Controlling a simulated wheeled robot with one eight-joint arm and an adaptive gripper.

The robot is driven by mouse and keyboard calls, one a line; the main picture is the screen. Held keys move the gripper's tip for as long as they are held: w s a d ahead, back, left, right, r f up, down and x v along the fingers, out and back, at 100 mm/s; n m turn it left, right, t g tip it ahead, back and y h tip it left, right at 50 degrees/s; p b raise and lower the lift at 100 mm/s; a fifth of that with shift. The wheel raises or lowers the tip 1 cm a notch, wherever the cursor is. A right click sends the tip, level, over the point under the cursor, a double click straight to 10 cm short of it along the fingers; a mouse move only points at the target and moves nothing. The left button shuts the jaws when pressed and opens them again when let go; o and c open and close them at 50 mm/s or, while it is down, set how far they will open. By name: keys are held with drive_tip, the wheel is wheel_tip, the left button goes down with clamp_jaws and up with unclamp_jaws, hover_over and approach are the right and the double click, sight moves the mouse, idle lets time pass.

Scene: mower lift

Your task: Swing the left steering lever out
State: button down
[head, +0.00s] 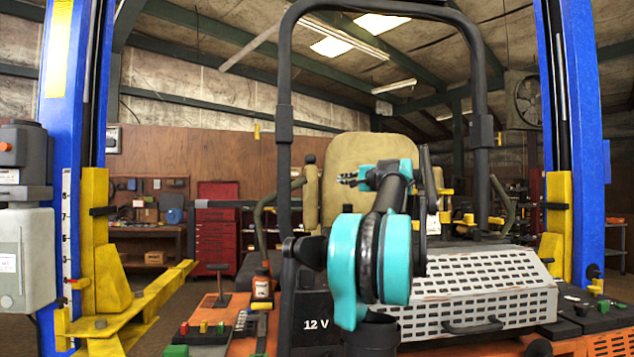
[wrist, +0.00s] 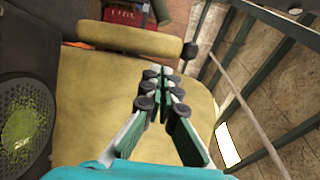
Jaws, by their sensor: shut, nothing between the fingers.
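In the wrist view my gripper (wrist: 160,72) is shut and empty over the tan seat (wrist: 100,100). The upright armrest (wrist: 130,38) lies just beyond the fingertips.
The black roll bar (head: 284,190) frames the seat. The right lever (head: 505,200) stands on the other side. A perforated engine cover (head: 470,285) is in front. Blue lift posts (head: 65,130) with yellow arms flank the mower.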

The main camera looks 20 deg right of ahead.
drive_tip(key=shift+w+d, duration=0.15)
drive_tip(key=shift+w, duration=0.25)
drive_tip(key=w+a, duration=0.5)
drive_tip(key=w, duration=0.7)
drive_tip(key=shift+a+r, duration=0.1)
drive_tip(key=shift+a, duration=0.05)
